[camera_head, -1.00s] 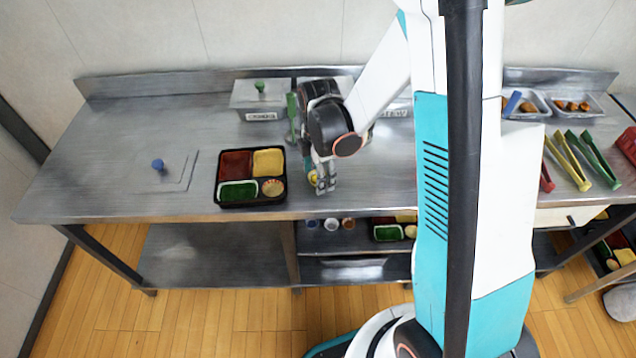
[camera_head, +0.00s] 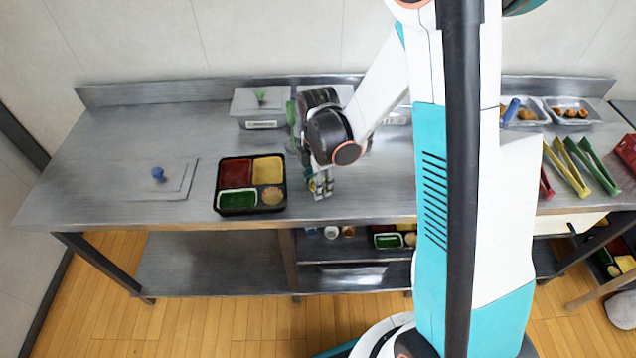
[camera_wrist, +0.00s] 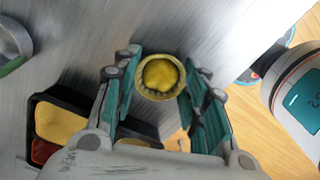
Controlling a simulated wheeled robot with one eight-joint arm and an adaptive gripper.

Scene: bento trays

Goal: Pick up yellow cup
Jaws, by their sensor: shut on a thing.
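The yellow cup (camera_wrist: 160,77) shows in the wrist view as a small round cup with a pale rim and yellow contents. It sits between the two teal-padded fingers of my gripper (camera_wrist: 158,92), which are shut on it. In the head view my gripper (camera_head: 320,186) points down over the front part of the steel counter, just right of the bento tray. There the cup is mostly hidden by the fingers. I cannot tell whether the cup touches the counter.
A black bento tray (camera_head: 251,210) with red, yellow and green compartments and a small round cup lies left of my gripper. Lidded steel containers (camera_head: 261,107) stand behind. Colored tongs (camera_head: 567,165) lie at the right. The counter's left part is mostly clear.

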